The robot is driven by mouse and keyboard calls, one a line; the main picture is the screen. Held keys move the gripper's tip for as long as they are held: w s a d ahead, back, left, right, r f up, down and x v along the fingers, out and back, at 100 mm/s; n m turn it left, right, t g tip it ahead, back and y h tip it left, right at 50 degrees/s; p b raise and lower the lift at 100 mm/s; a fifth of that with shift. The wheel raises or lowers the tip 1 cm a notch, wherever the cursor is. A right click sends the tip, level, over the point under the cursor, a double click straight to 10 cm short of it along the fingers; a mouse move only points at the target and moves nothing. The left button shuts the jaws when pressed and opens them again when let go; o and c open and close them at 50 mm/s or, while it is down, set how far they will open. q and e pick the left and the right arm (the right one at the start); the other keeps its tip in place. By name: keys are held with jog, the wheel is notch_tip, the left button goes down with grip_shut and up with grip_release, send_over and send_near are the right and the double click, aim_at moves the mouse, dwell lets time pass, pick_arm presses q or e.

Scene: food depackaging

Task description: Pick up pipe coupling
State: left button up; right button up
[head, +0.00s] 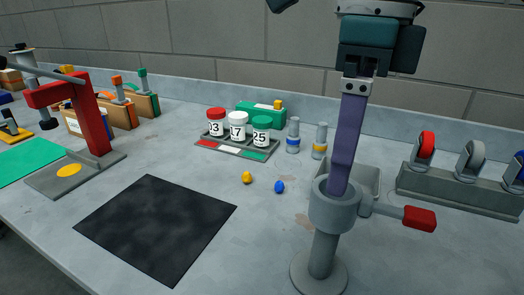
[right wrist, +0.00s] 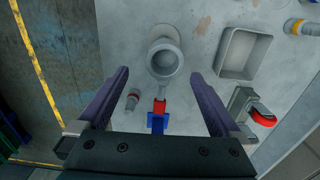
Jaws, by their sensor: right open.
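A grey ring-topped piece (head: 320,212), which looks like the pipe coupling, sits upright on a round-based grey post. I cannot tell whether it is separate from the post. A red-tipped side handle (head: 418,218) sticks out to its right. In the right wrist view the ring (right wrist: 163,58) shows between and just beyond the fingertips. My right gripper (head: 339,190) points down at the ring's top; it is open (right wrist: 160,76), with one purple finger on each side. In the head view one finger hides the other, and contact is unclear. My left gripper is not in view.
An open grey tray (head: 365,178) is behind the post. A rack with coloured wheels (head: 455,190) stands right. Banded cylinders (head: 293,138) and numbered jars (head: 238,127) are behind. A black mat (head: 155,225) and red press (head: 90,120) are left. The table front-centre is clear.

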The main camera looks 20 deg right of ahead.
aim_at(333, 209)
notch_tip(333, 209, down, 4)
jog(key=shift+d+r+p, duration=0.15)
jog(key=shift+r+p, duration=0.1)
jog(key=shift+p, duration=0.2)
jog(key=shift+f, duration=0.4)
jog(key=f, duration=0.1)
jog(key=f+p, duration=0.1)
jog(key=f, duration=0.3)
jog(key=shift+w+f+p, duration=0.1)
jog(key=shift+w+p, duration=0.15)
jog(key=shift+p, duration=0.1)
jog(key=shift+f, duration=0.2)
jog(key=c, duration=0.4)
grip_shut()
jog(key=shift+r, duration=0.1)
